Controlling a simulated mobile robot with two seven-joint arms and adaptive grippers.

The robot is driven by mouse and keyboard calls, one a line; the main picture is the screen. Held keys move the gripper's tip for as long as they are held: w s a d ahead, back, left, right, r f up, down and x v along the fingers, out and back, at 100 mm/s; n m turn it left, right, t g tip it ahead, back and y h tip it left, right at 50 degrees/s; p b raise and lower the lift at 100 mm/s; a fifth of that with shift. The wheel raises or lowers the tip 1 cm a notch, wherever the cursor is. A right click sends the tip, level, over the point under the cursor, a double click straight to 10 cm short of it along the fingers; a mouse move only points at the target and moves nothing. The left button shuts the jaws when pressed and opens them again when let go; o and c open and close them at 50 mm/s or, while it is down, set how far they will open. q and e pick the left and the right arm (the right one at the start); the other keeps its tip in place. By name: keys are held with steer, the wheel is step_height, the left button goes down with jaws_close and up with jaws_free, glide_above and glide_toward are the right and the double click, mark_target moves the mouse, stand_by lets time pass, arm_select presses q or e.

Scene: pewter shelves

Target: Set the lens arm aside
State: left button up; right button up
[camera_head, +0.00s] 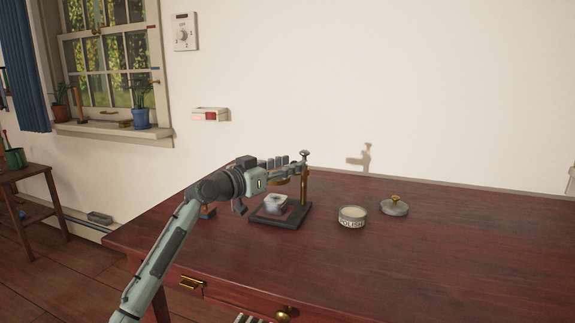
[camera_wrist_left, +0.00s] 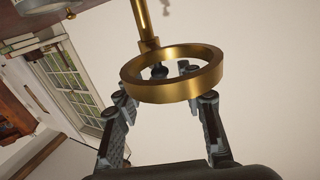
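The brass lens arm shows in the left wrist view as a ring (camera_wrist_left: 172,75) on a straight rod that runs up out of the frame. In the head view its ring (camera_head: 278,181) sits beside a brass post (camera_head: 304,182) on a black base (camera_head: 291,221). A small silvery object (camera_head: 274,203) rests on the base, below the ring. My left gripper (camera_head: 286,163) is at ring height near the post. In the wrist view its fingers (camera_wrist_left: 165,98) stand apart on either side of the ring; I cannot tell whether they touch it. My right gripper is not in view.
An open polish tin (camera_head: 352,218) and a round lid with a brass knob (camera_head: 395,207) stand right of the base on the dark red table (camera_head: 440,250). The table's right side is clear. A small brown object (camera_head: 208,212) sits partly behind my left arm.

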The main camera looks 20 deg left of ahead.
arm_select(q)
steer(key=shift+c, duration=0.2)
jaws_close()
steer(key=shift+w, duration=0.1)
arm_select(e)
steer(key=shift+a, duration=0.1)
